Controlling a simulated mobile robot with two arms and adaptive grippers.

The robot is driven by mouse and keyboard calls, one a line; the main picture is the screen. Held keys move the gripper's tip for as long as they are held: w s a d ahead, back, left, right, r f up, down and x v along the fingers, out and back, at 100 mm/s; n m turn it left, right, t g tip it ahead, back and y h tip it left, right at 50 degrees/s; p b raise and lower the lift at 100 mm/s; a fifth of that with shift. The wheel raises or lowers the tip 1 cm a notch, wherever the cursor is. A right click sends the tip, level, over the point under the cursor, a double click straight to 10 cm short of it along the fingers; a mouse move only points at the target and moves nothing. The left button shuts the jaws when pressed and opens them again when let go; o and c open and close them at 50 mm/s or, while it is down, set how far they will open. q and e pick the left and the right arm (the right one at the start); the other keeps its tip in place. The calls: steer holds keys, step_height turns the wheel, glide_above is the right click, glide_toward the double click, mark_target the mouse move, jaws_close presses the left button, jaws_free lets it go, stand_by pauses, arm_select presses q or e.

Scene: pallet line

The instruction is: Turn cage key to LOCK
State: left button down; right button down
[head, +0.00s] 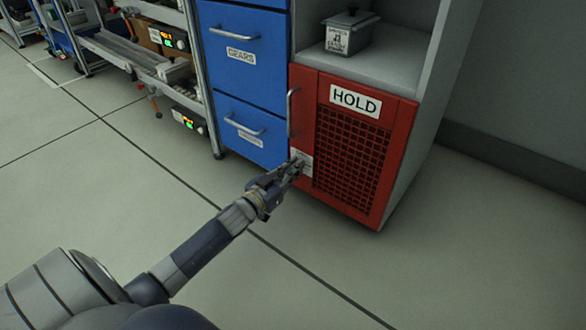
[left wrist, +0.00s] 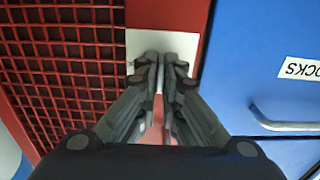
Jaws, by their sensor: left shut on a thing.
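The red cage (head: 352,150) has a mesh door and a HOLD label (head: 355,101). Its pale lock plate (head: 307,160) is low on the left side of the door, below the vertical handle (head: 290,112). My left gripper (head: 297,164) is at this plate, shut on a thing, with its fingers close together. The left wrist view shows the fingertips in front of the white plate (left wrist: 134,48), beside the red mesh (left wrist: 70,60). The key is hidden by the fingers, and its angle cannot be told. My right gripper is not in view.
Blue drawers (head: 243,80) with bar handles stand directly left of the cage. A grey lidded box (head: 350,34) sits on the shelf above it. Racks (head: 150,60) stand farther left. The floor (head: 420,240) in front is clear.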

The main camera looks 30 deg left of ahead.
arm_select(q)
steer(key=shift+d+f+m+p, duration=0.15)
steer(key=shift+m+p, duration=1.6)
steer(key=shift+m, duration=2.7)
steer(key=shift+d+f+m+p, duration=0.1)
steer(key=shift+m+p, duration=1.65)
steer(key=shift+m, duration=2.7)
steer(key=c, duration=1.8)
jaws_free()
steer(key=shift+o, duration=0.2)
